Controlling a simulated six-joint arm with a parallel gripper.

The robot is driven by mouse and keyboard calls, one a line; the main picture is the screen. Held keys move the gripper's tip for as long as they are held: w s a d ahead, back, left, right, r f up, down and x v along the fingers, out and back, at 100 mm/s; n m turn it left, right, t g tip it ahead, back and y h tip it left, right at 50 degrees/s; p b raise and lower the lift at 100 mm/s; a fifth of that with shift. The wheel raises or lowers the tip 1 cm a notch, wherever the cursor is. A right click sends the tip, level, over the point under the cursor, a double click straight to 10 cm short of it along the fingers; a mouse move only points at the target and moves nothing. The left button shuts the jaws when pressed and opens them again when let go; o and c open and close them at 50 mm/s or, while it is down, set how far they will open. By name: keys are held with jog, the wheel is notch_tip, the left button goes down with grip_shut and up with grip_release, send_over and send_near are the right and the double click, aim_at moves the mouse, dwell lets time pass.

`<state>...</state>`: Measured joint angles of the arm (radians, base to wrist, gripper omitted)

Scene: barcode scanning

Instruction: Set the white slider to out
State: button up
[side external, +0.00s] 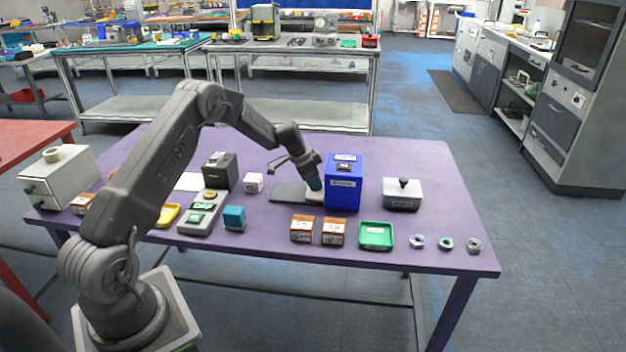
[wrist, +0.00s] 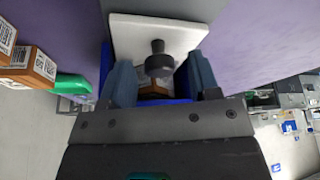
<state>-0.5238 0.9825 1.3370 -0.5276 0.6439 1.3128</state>
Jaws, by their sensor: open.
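The white slider (wrist: 130,35) is a flat white plate with a dark round knob (wrist: 158,62) standing on it. In the side view a white part of it (side external: 313,198) shows at the left foot of the upright blue box (side external: 344,185), by a dark grey plate (side external: 288,192). My gripper (side external: 315,184) points down beside the blue box's left side. In the wrist view my gripper (wrist: 162,74) is open, with one blue-grey finger on each side of the knob. I cannot tell whether either finger touches it.
Brown barcode boxes (side external: 302,229) and a green tray (side external: 376,236) stand in front. A grey box with a black knob (side external: 402,195) is to the right. A dark box (side external: 219,172) and small white box (side external: 254,183) are to the left. The purple table (side external: 440,180) is clear at right.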

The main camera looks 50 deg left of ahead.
grip_shut()
dwell(0.6)
